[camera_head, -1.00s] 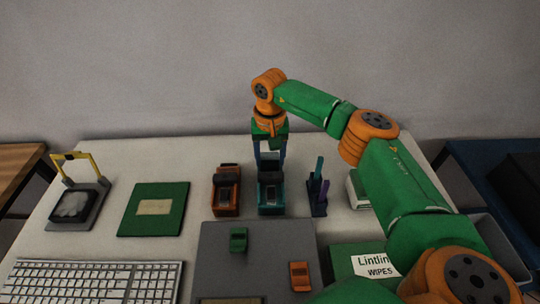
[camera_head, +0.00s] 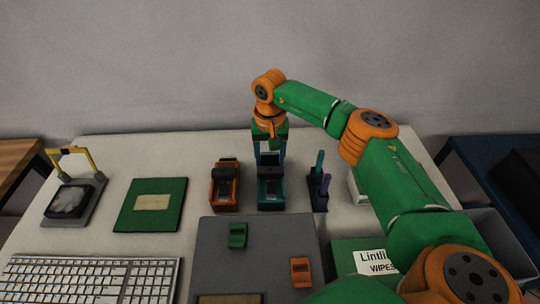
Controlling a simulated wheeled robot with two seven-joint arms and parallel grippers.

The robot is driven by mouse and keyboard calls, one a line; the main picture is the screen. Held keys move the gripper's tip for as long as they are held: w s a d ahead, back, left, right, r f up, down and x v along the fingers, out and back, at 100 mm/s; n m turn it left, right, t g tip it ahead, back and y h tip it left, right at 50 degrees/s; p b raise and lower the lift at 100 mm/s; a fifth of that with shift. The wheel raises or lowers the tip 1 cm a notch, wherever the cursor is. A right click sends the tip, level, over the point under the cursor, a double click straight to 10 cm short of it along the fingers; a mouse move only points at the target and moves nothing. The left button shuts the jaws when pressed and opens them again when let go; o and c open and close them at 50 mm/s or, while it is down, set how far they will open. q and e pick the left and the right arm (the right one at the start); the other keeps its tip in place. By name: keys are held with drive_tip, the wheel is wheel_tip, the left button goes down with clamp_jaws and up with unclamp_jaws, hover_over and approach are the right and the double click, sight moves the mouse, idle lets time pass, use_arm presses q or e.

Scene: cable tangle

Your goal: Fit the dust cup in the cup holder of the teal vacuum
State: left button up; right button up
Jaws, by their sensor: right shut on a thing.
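The teal vacuum (camera_head: 271,191) stands at the back middle of the table, with a dark opening in its top. My right gripper (camera_head: 270,152) points down at its rear end. It is shut on a dark flap-like part (camera_head: 270,159), which stands raised at the back of the vacuum between the fingers. Two small cup-like blocks lie on the grey mat (camera_head: 265,262): a green one (camera_head: 238,235) and an orange one (camera_head: 300,271). Which is the dust cup I cannot tell. My left gripper is not in view.
An orange-red vacuum (camera_head: 225,190) stands close left of the teal one. A dark stand with teal and purple sticks (camera_head: 319,190) is close right. A green board (camera_head: 152,203), a keyboard (camera_head: 90,278), a yellow-framed device (camera_head: 70,195) and a wipes box (camera_head: 360,260) lie around.

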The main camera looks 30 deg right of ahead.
drive_tip(key=shift+f, duration=0.25)
drive_tip(key=o, duration=1.3)
drive_tip(key=shift+c, duration=0.2)
drive_tip(key=shift+r, duration=0.15)
drive_tip(key=shift+r+p, duration=0.85)
drive_tip(key=shift+r, duration=0.2)
wheel_tip(320, 180, up, 5)
drive_tip(key=p, duration=0.4)
